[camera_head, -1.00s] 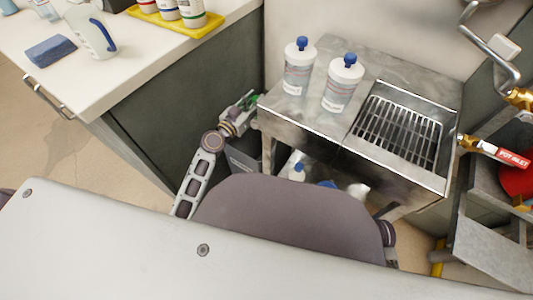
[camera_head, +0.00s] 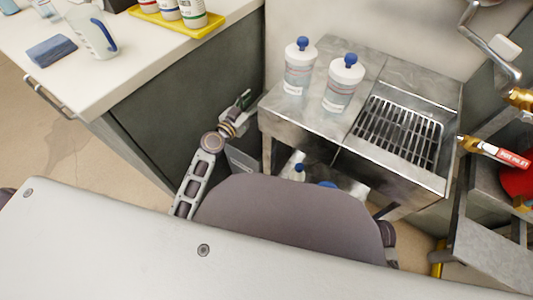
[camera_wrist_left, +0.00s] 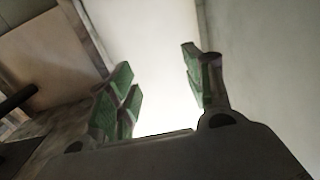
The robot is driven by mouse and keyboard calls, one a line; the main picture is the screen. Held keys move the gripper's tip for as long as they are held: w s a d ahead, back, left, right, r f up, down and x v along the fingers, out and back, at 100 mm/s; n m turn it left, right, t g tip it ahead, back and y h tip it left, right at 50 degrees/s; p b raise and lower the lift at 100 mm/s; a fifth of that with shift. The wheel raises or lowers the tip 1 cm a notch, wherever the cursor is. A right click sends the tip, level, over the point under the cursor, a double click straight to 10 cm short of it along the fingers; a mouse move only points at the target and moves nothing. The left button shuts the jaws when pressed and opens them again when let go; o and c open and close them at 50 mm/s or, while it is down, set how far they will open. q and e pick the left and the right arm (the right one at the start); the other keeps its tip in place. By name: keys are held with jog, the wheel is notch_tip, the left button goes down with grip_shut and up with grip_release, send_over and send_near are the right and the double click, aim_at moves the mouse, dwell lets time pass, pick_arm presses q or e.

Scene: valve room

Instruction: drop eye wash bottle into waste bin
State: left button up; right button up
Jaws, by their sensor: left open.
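Two white eye wash bottles with blue caps stand upright on the steel sink unit: a left bottle (camera_head: 299,68) and a right bottle (camera_head: 343,84). Another blue-capped bottle (camera_head: 299,173) shows partly below the unit, behind my grey body. My left gripper (camera_head: 244,99) is in the gap between the white counter and the steel unit, to the left of the bottles and apart from them. In the left wrist view its green-padded fingers (camera_wrist_left: 160,92) are spread with nothing between them. A dark grey box, possibly the waste bin (camera_head: 240,160), shows partly beside my left arm. My right gripper is not in view.
The steel unit (camera_head: 289,115) has a slotted drain grate (camera_head: 400,132) on its right. A red-handled valve (camera_head: 510,157) sticks out further right. The white counter (camera_head: 110,60) at left holds a jug (camera_head: 92,33), a blue sponge (camera_head: 51,50) and a yellow tray (camera_head: 180,28).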

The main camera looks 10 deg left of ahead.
pick_arm(q)
jog(key=v, duration=1.1)
jog(key=shift+s, duration=0.3)
jog(key=shift+r, duration=0.1)
dwell(1.1)
